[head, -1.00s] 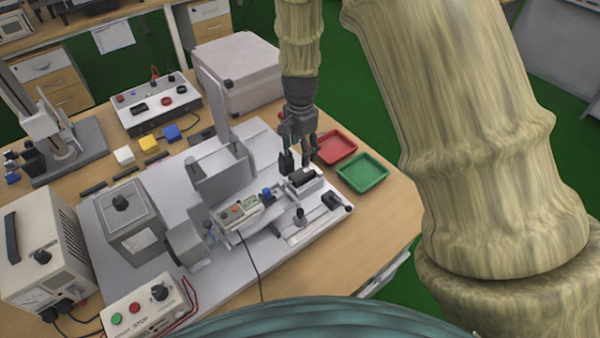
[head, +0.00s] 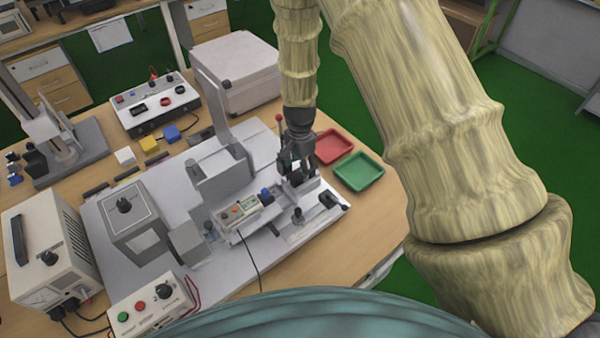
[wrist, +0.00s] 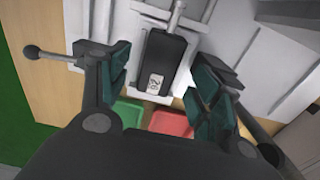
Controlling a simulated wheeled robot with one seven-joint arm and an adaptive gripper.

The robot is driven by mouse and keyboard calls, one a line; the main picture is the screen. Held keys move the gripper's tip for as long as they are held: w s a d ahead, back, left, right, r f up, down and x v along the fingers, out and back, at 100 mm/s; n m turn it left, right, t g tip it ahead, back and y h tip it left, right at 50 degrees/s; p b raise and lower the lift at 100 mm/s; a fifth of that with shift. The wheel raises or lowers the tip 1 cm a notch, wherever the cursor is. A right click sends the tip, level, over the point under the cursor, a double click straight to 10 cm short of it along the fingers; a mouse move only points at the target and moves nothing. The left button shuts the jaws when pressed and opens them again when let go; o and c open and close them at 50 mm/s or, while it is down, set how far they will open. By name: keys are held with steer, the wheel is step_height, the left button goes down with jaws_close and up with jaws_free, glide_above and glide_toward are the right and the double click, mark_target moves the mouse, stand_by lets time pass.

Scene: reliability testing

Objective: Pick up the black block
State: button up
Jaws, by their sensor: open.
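The black block (wrist: 162,60) lies in a light grey holder on the test rig, with a small white label marked with digits on its near end in the wrist view. My gripper (wrist: 165,90) is open, with one teal-padded finger to the left of the block and the other to the right. Neither finger visibly touches it. In the head view, my gripper (head: 297,172) is low over the holder at the rig's right end, and its fingers largely hide the block.
A red tray (head: 333,147) and a green tray (head: 359,171) stand just right of the rig. A lever with a ball end (wrist: 32,52) shows left of the block. A grey upright fixture (head: 222,175) stands to the left on the white base plate (head: 110,200).

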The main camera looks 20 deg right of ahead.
steer(key=shift+f+p, duration=0.35)
steer(key=shift+f, duration=0.85)
steer(key=c, duration=1.1)
